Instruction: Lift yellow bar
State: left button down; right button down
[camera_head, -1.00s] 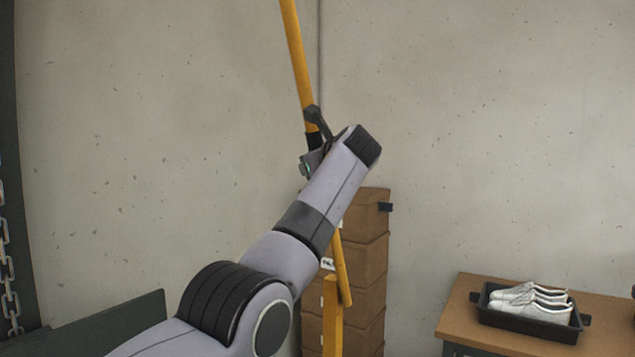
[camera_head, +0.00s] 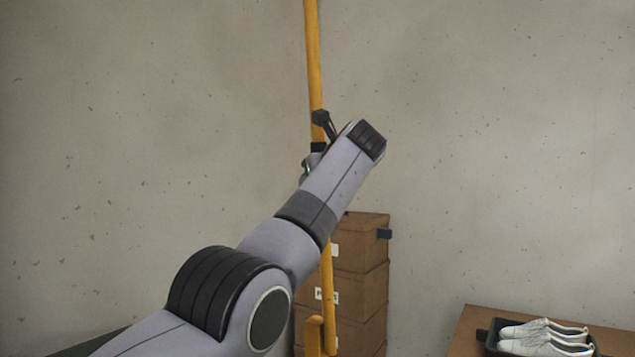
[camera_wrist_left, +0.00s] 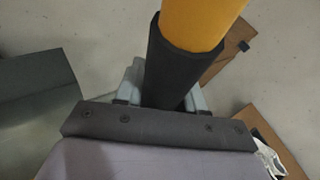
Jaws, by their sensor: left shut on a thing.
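The yellow bar (camera_head: 313,60) stands nearly upright in the head view, its top running out of the picture. Its lower part (camera_head: 328,290) shows below my left arm beside a short yellow post (camera_head: 314,335). My left gripper (camera_head: 317,150) is shut on the bar at a black grip section. In the left wrist view the bar (camera_wrist_left: 198,20) rises from its black sleeve (camera_wrist_left: 172,65), which sits between my left fingers; the fingertips are mostly hidden. My right gripper is in neither view.
Stacked brown boxes (camera_head: 362,290) stand behind the bar against a grey concrete wall (camera_head: 500,120). A wooden table (camera_head: 470,325) at the lower right holds a black tray (camera_head: 490,345) with white shoes (camera_head: 545,335). The space above the table is clear.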

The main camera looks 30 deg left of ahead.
pick_arm(q)
jog(key=c, duration=0.8)
grip_release()
jog(key=shift+s+d, duration=0.15)
jog(key=shift+d, duration=0.05)
jog(key=shift+b+v, duration=1.8)
jog(key=shift+v, duration=1.55)
